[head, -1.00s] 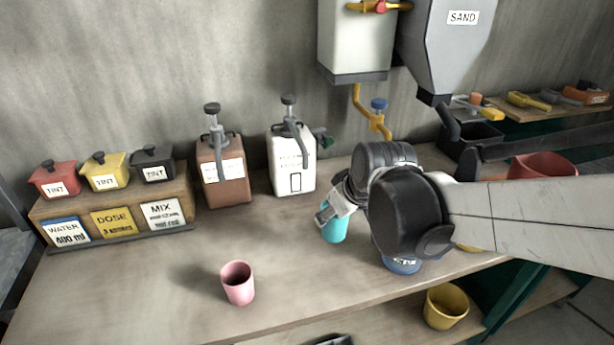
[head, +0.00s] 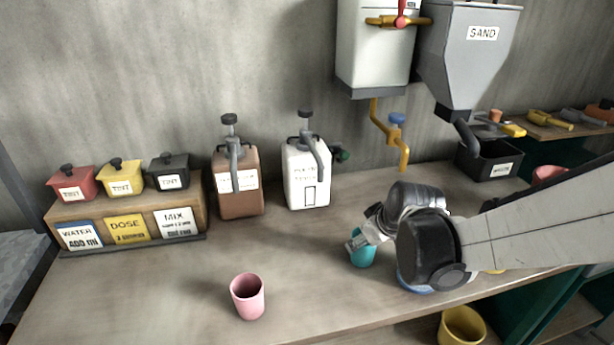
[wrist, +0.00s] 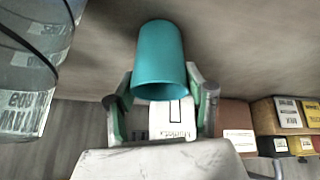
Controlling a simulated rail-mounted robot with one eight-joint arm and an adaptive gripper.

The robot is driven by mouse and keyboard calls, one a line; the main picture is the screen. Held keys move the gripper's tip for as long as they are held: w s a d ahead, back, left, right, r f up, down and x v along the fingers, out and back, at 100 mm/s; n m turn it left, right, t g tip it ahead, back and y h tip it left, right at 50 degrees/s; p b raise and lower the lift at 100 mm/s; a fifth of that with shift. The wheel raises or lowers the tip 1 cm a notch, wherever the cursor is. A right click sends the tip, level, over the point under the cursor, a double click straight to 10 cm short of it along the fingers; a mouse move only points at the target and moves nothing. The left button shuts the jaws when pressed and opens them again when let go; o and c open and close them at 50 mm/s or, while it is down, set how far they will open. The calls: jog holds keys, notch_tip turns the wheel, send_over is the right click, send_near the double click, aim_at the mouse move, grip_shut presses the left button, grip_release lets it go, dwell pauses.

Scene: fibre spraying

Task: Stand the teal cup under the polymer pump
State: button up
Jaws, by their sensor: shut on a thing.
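The teal cup (head: 363,254) is in my gripper (head: 360,238), to the front right of the two pumps. In the wrist view the cup (wrist: 160,55) sits between the two fingers of my gripper (wrist: 160,92), which are shut on it from both sides. I cannot tell whether its base touches the bench. Two pump bottles stand at the back of the bench, one brown (head: 240,195) and one white (head: 306,180). Their labels are too blurred to read, so I cannot tell which is the polymer pump. The bench in front of both spouts is clear.
A pink cup (head: 247,297) stands at the front of the bench. A tint and card rack (head: 130,228) is at the left. A white tank (head: 375,50) and sand hopper (head: 465,60) hang at the back right. A clear container (wrist: 30,75) is close beside the cup.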

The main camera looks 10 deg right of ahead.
jog(key=shift+f, duration=0.15)
jog(key=o, duration=1.1)
jog(key=shift+c, duration=0.2)
jog(key=shift+r, duration=0.2)
jog(key=shift+r, duration=0.15)
jog(key=p+v, duration=0.2)
jog(key=v, duration=0.9)
jog(key=shift+s+r+p, duration=0.25)
jog(key=shift+p, duration=0.1)
jog(key=s+a+r+m, duration=0.1)
jog(key=s+a, duration=0.1)
jog(key=s+a+r+m, duration=0.1)
jog(key=s+a, duration=0.1)
jog(key=s, duration=0.1)
jog(key=s+a+r+m, duration=0.1)
jog(key=s+a, duration=0.2)
jog(key=shift+s+r+m+t+h, duration=0.1)
jog(key=shift+r+m+t+h, duration=0.25)
jog(key=shift+m+t+h, duration=0.05)
jog(key=shift+c, duration=0.3)
